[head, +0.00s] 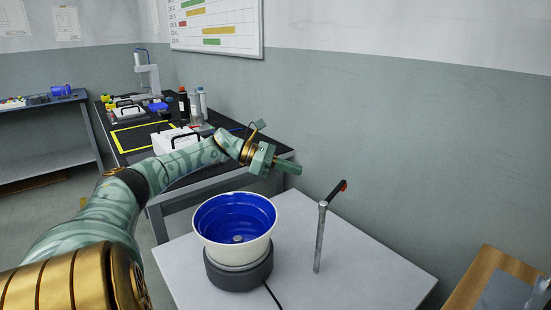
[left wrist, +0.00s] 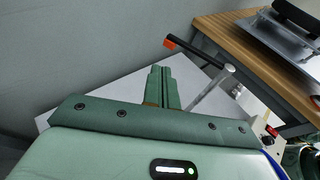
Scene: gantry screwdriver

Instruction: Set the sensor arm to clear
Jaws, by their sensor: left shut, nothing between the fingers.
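The sensor arm (head: 335,192) is a short dark arm with a red tip on top of a thin grey post (head: 320,240). It points up and right in the head view, away from the bowl. In the left wrist view the sensor arm (left wrist: 195,49) shows as a black rod with an orange-red tip, beside my fingers. My left gripper (head: 297,168) is shut and empty, above and left of the sensor arm in the head view. In the left wrist view its fingers (left wrist: 159,87) are together, apart from the rod. My right gripper is not in view.
A white bowl (head: 207,243) with a blue inside stands on a dark round base on the pale table (head: 365,275). A black workbench (head: 120,160) with tools is behind. A wooden-edged table (head: 485,275) is at the right. The grey wall is close behind.

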